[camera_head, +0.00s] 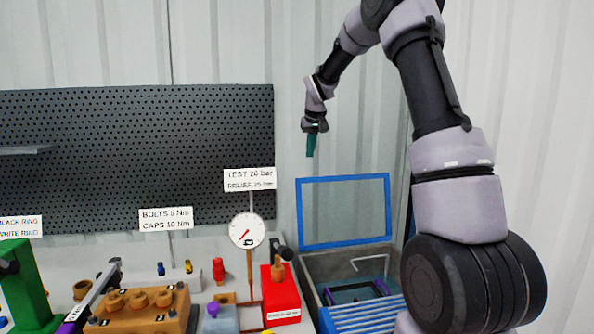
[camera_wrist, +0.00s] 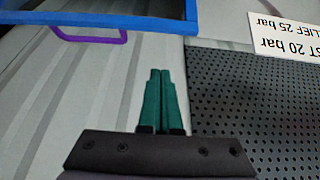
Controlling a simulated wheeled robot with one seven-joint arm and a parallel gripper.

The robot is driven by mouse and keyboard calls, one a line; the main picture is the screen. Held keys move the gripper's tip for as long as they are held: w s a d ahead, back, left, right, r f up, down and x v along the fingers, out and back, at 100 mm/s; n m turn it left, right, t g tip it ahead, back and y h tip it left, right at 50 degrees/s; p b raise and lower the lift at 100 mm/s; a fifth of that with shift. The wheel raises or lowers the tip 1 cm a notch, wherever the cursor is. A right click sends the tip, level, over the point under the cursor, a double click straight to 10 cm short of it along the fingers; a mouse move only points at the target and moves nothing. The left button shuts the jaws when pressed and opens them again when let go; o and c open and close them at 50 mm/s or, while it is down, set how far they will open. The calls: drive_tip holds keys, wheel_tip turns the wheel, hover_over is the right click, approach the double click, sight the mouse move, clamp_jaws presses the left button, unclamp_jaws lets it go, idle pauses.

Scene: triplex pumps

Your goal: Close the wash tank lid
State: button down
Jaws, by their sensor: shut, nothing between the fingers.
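The wash tank (camera_head: 318,275) is a grey box at the right end of the bench. Its lid (camera_head: 345,246), a blue frame around a see-through pane, stands open and upright at the tank's back edge. In the wrist view, part of the blue lid frame (camera_wrist: 165,22) and a purple handle (camera_wrist: 95,38) show at the top left. My gripper (camera_head: 310,152) is above the lid in the head view, pointing down, apart from it. Its green fingers (camera_wrist: 161,75) are together and empty.
A red box (camera_head: 281,292), a pressure gauge (camera_head: 247,230) and a sign (camera_head: 249,180) stand left of the tank. A dark pegboard (camera_head: 120,150) covers the wall behind. A blue slatted rack (camera_head: 365,315) is at the tank's front. The air around my gripper is clear.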

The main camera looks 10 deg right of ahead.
wheel_tip(320, 180, down, 8)
drive_tip(key=shift+w, duration=0.2)
idle(0.6)
drive_tip(key=shift+s+a, duration=0.1)
